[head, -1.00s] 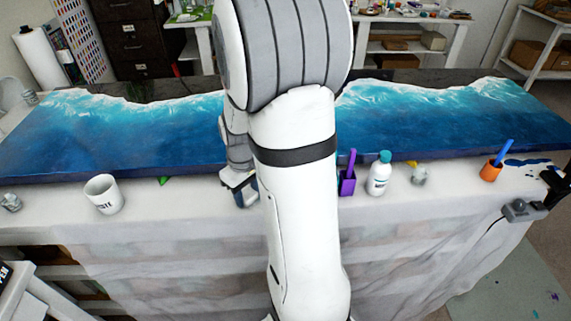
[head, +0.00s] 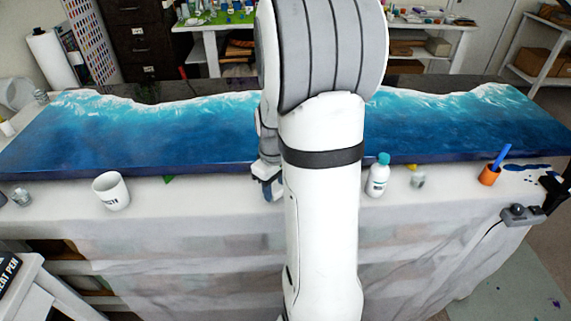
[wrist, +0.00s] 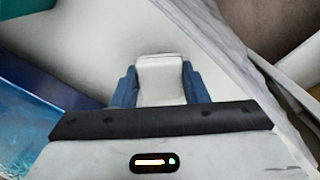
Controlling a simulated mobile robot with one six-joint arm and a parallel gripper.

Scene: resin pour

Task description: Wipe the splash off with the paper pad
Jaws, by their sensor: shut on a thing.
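My gripper (head: 268,187) is low over the white-covered strip along the front edge of the blue panel, partly hidden by my arm. In the wrist view my gripper (wrist: 160,82) has its blue fingers shut on a pale block, the paper pad (wrist: 160,65). I cannot tell if the pad touches the cover. Dark blue splash marks (head: 526,167) lie on the cover at the far right, beyond the orange cup and well away from my gripper. Any marks behind my arm are hidden.
The blue wave panel (head: 150,140) lies behind the strip. A white mug (head: 111,191) stands left of my gripper. A white bottle (head: 378,175), a small clear cup (head: 417,178) and an orange cup (head: 489,175) with a blue stick stand to the right.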

